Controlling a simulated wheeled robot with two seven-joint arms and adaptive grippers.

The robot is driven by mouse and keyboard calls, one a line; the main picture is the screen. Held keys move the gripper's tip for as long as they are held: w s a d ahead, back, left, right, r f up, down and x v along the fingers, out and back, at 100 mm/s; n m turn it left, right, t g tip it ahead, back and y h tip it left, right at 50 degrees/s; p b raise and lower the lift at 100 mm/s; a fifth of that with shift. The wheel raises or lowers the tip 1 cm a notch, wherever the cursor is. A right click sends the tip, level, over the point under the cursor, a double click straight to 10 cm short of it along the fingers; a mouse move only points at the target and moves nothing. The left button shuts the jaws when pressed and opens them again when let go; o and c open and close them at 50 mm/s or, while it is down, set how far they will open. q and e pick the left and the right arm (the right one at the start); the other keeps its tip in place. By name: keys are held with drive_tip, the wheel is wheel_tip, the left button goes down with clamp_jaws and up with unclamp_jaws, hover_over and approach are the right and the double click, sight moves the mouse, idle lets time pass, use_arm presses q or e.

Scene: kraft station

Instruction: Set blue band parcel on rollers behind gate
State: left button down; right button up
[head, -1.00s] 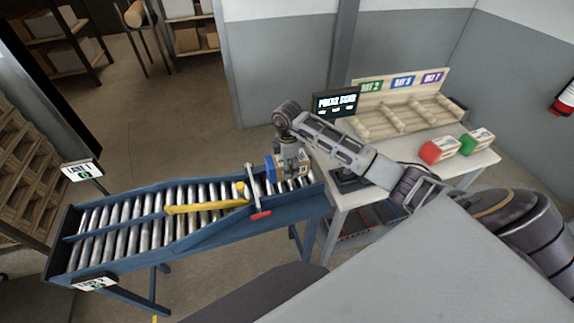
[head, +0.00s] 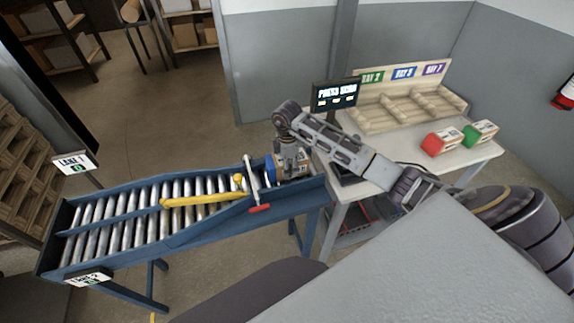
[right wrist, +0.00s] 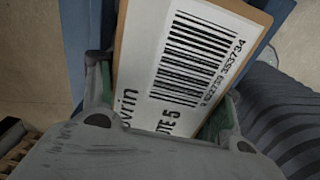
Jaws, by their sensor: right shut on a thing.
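The blue band parcel (head: 275,166) is a brown box with a blue band, at the right end of the blue roller conveyor (head: 215,216). The gate (head: 253,185), a pale bar with a red handle, crosses the rollers just left of it. My right gripper (head: 288,160) is over the parcel and shut on it. In the right wrist view the parcel's white barcode label (right wrist: 195,60) fills the space between the fingers (right wrist: 165,100). I cannot tell whether the parcel's underside touches the rollers. My left gripper is not in view.
A yellow diverter arm (head: 200,200) lies across the rollers left of the gate. A white table (head: 400,150) on the right holds a screen (head: 335,94), wooden bays (head: 410,112), a red band parcel (head: 441,142) and a green band parcel (head: 480,133).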

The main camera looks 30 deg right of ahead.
drive_tip(key=o, duration=1.4)
drive_tip(key=shift+c, duration=0.2)
drive_tip(key=shift+r, duration=0.15)
drive_tip(key=shift+r, duration=5.9)
